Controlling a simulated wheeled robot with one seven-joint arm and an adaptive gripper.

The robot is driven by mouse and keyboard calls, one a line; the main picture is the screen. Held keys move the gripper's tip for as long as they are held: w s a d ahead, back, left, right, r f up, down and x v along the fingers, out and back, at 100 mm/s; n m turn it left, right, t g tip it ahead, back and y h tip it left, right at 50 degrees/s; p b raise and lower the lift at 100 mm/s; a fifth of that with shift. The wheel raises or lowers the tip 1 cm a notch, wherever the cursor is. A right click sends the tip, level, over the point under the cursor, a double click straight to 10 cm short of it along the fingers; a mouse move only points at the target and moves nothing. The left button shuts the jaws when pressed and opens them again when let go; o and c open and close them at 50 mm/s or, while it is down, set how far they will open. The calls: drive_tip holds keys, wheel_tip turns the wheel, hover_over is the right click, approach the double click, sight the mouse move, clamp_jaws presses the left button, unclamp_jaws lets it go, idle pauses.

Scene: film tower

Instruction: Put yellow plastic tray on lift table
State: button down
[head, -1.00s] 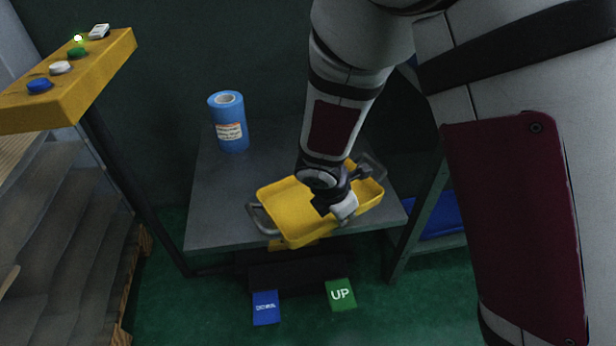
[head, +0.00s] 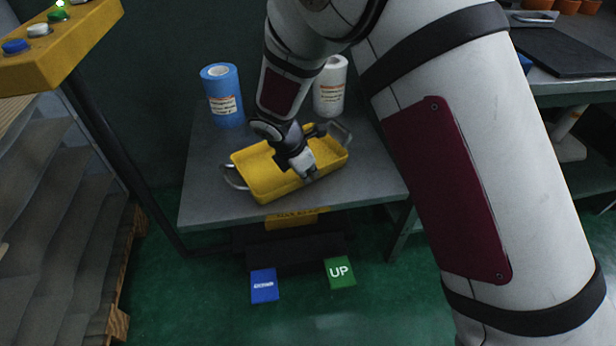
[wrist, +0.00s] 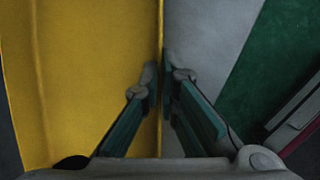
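The yellow plastic tray (head: 258,178), with a metal handle at each end, is over the middle and front of the grey lift table (head: 200,205). It looks about level; I cannot tell whether its bottom touches the tabletop. My gripper (head: 307,172) is at the tray's near long wall, right of its middle. In the wrist view, the fingers of my gripper (wrist: 161,85) are closed on the tray's wall (wrist: 159,40), one inside and one outside. The table surface (wrist: 205,45) shows beside the wall.
A blue roll (head: 222,95) and a white roll (head: 330,88) stand at the table's back. A blue pedal (head: 264,286) and a green UP pedal (head: 340,272) lie below the front. A yellow button box (head: 60,45) on a post is at left. A workbench (head: 570,85) stands at right.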

drive_tip(key=shift+f, duration=0.1)
drive_tip(key=c, duration=1.8)
unclamp_jaws()
drive_tip(key=p+v, duration=0.4)
drive_tip(key=v, duration=0.8)
